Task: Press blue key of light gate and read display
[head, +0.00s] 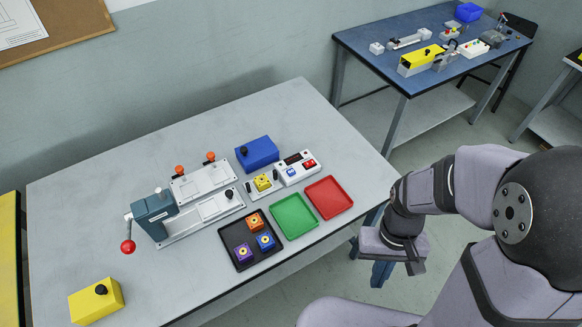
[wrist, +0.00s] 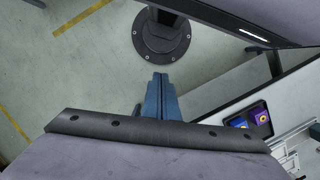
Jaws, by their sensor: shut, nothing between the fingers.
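The light gate (head: 283,180) is a white box on the grey table, right of centre in the head view. Its blue key (head: 291,172) and a red key (head: 309,163) sit on its top face, and a small dark display (head: 292,159) is behind them. I cannot read the display at this size. My gripper (head: 381,273) hangs off the table's right edge, well apart from the light gate. Its blue fingers (wrist: 157,96) are shut and empty in the wrist view. The light gate does not show in the wrist view.
A yellow-topped block (head: 263,183) sits left of the keys. Green (head: 293,215) and red (head: 329,197) trays and a black tray (head: 228,236) of coloured blocks lie in front; a blue box (head: 258,153) stands behind. A lever press (head: 154,214) stands left.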

